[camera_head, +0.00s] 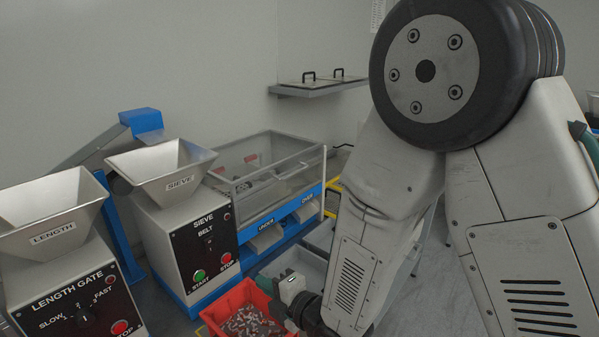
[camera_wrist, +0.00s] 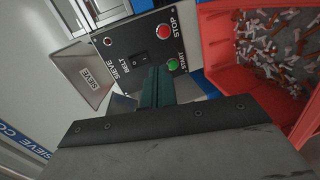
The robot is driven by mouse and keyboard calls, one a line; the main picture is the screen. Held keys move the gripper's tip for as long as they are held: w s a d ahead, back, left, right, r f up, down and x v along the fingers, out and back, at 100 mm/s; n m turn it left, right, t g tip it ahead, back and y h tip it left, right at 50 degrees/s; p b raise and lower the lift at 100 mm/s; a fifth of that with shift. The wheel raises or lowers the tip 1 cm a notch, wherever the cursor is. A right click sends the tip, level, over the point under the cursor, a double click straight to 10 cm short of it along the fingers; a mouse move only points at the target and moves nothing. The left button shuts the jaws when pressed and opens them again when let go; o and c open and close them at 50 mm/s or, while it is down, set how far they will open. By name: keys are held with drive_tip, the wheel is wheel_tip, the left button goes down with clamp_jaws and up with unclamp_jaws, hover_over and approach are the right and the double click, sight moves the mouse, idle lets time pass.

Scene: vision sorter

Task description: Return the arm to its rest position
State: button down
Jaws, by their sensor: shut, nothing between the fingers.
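My gripper (camera_wrist: 157,86) shows in the wrist view as dark green fingers held together with nothing between them. It points toward the front panel of the sieve machine (camera_wrist: 135,52), close to the belt switch and the green start button; I cannot tell whether it touches. In the head view my arm rises at the right to a large dark joint and bends down, with the wrist low near the red bin (camera_head: 211,324). The fingertips are hard to make out in that view. The sieve machine (camera_head: 185,245) stands left of the wrist.
The red bin holds many small brown-and-white pieces and also shows in the wrist view (camera_wrist: 222,50). The length gate machine (camera_head: 65,290) stands at the left. A clear-walled sieve box (camera_head: 300,170) on a blue frame is behind. A grey bin (camera_head: 300,262) lies beyond the red one. Open floor shows at the right.

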drive_tip(key=w+d+r+m+h, duration=0.3)
drive_tip(key=d+m, duration=0.1)
drive_tip(key=d, duration=0.2)
drive_tip(key=w+d+r+m+h, duration=0.2)
drive_tip(key=d+r+m+h, duration=0.15)
drive_tip(key=d, duration=0.35)
drive_tip(key=s+d+r+m+g+h, duration=0.1)
drive_tip(key=s+d+r+m+h, duration=0.15)
drive_tip(key=d+m, duration=0.2)
drive_tip(key=s+d+r+m+g+h, duration=0.1)
drive_tip(key=d+r+m, duration=0.2)
drive_tip(key=d, duration=0.3)
drive_tip(key=s+d+r+m+g, duration=0.2)
drive_tip(key=s+d+m, duration=0.2)
drive_tip(key=s, duration=0.3)
drive_tip(key=s+d+r+m+g+h, duration=0.1)
drive_tip(key=s+d+r+m+g, duration=0.1)
drive_tip(key=s, duration=0.6)
drive_tip(key=s+d+r+m+g+h, duration=0.1)
drive_tip(key=s+d+r+m+g, duration=0.2)
drive_tip(key=s+d+m, duration=0.3)
drive_tip(key=shift+s+d+r, duration=0.15)
drive_tip(key=shift+s+d, duration=0.3)
drive_tip(key=shift+s, duration=0.8)
